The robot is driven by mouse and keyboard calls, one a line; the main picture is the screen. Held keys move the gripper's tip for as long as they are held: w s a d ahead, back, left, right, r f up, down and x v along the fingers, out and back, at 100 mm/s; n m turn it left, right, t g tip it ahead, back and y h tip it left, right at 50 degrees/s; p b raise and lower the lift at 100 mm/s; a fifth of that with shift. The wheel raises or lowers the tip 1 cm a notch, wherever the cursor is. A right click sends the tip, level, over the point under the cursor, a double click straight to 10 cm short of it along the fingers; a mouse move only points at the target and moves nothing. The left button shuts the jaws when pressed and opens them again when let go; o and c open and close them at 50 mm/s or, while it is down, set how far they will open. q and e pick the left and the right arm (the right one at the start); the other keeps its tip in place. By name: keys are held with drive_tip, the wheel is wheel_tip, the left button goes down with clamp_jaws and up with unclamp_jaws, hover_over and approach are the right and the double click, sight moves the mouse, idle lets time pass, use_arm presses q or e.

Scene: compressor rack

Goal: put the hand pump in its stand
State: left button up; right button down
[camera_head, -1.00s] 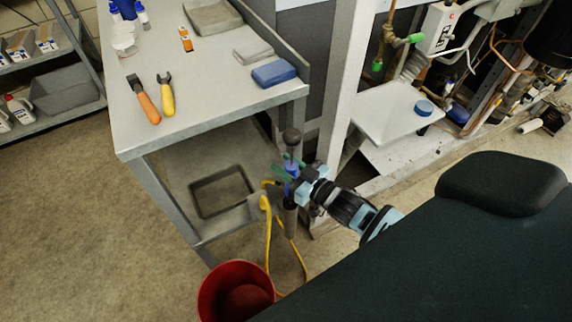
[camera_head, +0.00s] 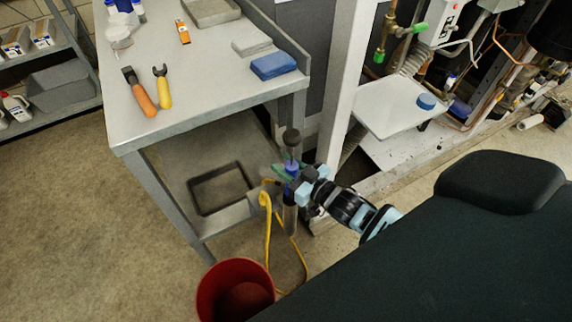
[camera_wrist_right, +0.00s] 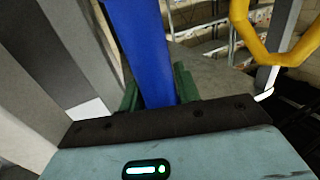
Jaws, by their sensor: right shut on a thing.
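The hand pump (camera_head: 291,168) stands about upright beside the table's front right leg, with a dark knob on top, a blue upper part and a grey lower tube. My right gripper (camera_head: 288,176) is shut around the blue part, reaching in from the right. In the right wrist view the blue shaft (camera_wrist_right: 140,45) runs between the green fingers (camera_wrist_right: 158,92). A grey bracket-like piece (camera_head: 259,208) beside the pump may be the stand; I cannot tell whether the pump is in it. The pump's foot is unclear. My left gripper is out of view.
A white post (camera_head: 343,95) stands close behind the pump.

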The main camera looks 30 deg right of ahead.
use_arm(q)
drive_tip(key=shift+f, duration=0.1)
use_arm(e)
drive_tip(key=shift+w+r, duration=0.1)
drive_tip(key=shift+r, duration=0.05)
drive_tip(key=shift+f+b, duration=0.5)
drive_tip(key=shift+f, duration=0.1)
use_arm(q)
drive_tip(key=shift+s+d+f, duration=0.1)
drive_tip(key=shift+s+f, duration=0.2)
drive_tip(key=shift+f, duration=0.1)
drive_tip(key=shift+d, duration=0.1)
